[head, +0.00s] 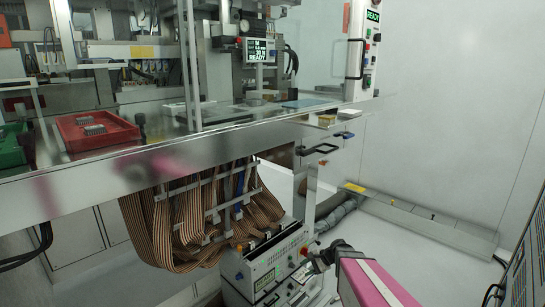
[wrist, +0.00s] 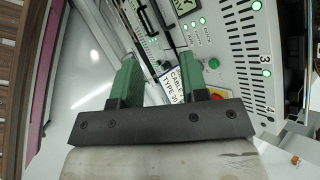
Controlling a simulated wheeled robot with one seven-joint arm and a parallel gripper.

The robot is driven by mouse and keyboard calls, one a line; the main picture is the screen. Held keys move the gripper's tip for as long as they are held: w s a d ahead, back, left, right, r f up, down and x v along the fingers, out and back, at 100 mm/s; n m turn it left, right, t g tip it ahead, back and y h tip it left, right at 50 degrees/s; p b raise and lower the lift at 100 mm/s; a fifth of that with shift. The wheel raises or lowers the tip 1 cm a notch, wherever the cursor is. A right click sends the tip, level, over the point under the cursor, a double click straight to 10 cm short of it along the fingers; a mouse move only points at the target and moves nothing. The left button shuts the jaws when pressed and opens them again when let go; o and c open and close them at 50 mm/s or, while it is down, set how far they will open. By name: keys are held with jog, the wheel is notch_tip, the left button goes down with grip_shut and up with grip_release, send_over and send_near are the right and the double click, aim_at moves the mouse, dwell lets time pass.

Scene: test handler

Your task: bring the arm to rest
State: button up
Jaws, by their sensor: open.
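My gripper (wrist: 160,72) is open in the wrist view, its two green fingers spread apart. No object shows held between them; a white "CABLE TYPE" label (wrist: 176,84) on the equipment behind shows in the gap. In the head view my gripper (head: 318,262) is small and dark at the end of my white and pink arm, low in the middle. It is in front of or beside a floor-level white test unit (head: 272,262). I cannot tell the exact distance between them.
A panel (wrist: 238,45) with green lights is close in the wrist view. Striped ribbon cables (head: 180,225) hang under the metal bench edge (head: 120,168). A red tray (head: 98,130) is on the bench. A grey hose (head: 338,212) lies right; the white floor there is partly free.

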jog(key=s+d+r+n+g+h, duration=0.1)
jog(key=s+d+r+n+h, duration=0.2)
jog(key=s+r+n+h, duration=0.6)
notch_tip(320, 180, up, 2)
jog(key=shift+s+d+r+n+g, duration=0.1)
jog(key=shift+s+d+n+g, duration=0.25)
jog(key=shift+s+n, duration=0.65)
jog(key=shift+s, duration=0.15)
